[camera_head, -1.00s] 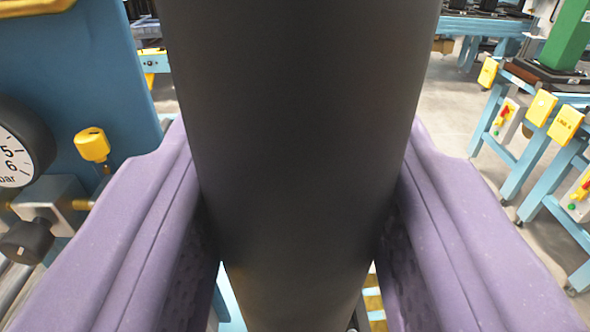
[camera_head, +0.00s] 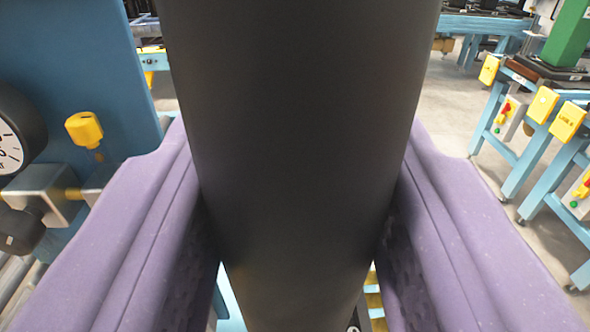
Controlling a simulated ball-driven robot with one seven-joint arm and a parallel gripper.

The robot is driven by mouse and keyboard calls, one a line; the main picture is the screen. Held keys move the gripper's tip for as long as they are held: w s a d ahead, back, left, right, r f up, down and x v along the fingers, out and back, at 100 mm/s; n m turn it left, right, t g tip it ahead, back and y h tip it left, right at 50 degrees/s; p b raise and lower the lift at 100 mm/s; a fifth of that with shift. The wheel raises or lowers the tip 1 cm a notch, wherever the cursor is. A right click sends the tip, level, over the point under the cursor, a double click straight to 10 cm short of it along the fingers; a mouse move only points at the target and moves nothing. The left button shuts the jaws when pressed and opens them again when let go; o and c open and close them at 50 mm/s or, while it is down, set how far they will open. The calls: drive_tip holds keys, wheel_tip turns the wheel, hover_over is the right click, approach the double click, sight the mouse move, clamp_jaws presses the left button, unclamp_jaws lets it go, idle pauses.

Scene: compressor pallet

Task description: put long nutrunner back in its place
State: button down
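A thick dark cylinder, which I take to be the long nutrunner (camera_head: 295,150), fills the middle of the view from the top edge to the bottom. My gripper (camera_head: 297,235) has its two purple fingers on either side of it, shut against its sides. The nutrunner's ends are outside the view or hidden. Its place cannot be made out.
A blue panel (camera_head: 75,60) stands close on the left, with a pressure gauge (camera_head: 15,135), a yellow knob (camera_head: 84,130) and metal fittings (camera_head: 50,185). Light blue stands (camera_head: 520,165) with yellow plates and a green post (camera_head: 567,35) stand farther right. Grey floor (camera_head: 450,110) lies between.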

drive_tip(key=shift+f+b, duration=4.05)
drive_tip(key=shift+f, duration=0.45)
idle(1.0)
drive_tip(key=shift+c, duration=2.4)
unclamp_jaws()
drive_tip(key=shift+f, duration=0.15)
drive_tip(key=s+p, duration=0.1)
drive_tip(key=s, duration=0.6)
drive_tip(key=shift+s+a+p, duration=0.35)
drive_tip(key=shift+s, duration=0.1)
